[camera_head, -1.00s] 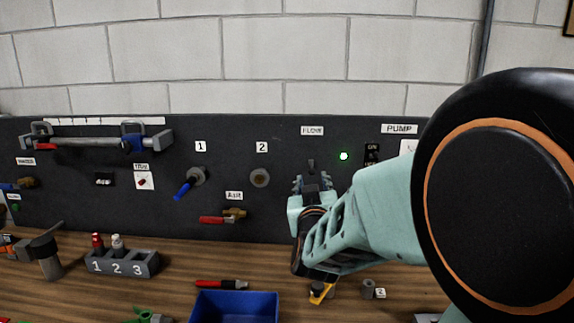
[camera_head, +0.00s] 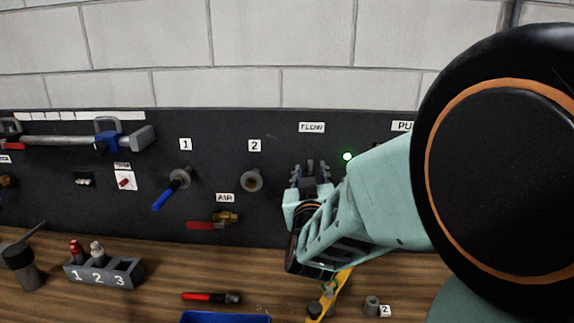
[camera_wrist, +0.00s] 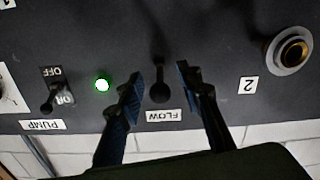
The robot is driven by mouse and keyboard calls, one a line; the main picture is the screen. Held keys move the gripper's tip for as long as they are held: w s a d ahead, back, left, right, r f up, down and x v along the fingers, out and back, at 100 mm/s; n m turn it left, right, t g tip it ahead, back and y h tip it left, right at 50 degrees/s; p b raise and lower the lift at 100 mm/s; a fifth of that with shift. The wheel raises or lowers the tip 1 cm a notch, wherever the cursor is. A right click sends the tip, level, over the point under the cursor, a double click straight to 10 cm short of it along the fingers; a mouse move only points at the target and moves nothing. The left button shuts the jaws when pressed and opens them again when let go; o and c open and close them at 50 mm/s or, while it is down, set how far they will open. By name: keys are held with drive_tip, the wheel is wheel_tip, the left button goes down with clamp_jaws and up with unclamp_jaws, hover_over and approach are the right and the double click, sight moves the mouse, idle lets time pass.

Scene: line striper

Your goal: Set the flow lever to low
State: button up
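The flow lever (camera_head: 311,167) is a small dark lever on the black panel, below the white FLOW label (camera_head: 312,128). In the wrist view, which shows the panel upside down, the dark lever (camera_wrist: 159,91) and the FLOW label (camera_wrist: 164,116) appear between my fingers. My gripper (camera_head: 311,173) is open, one finger on each side of the lever. In the wrist view my gripper (camera_wrist: 160,73) shows a gap between each finger and the lever. No low or high marks are readable by the lever.
A lit green lamp (camera_head: 347,156) and the pump switch (camera_wrist: 52,98) are beside the lever. Port 2 (camera_head: 251,181), the red air valve handle (camera_head: 207,225) and the blue lever (camera_head: 165,194) are to the left. A yellow-handled tool (camera_head: 335,292) lies on the bench below my gripper.

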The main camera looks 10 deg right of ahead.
drive_tip(key=shift+w, duration=0.25)
drive_tip(key=shift+c, duration=0.5)
clamp_jaws()
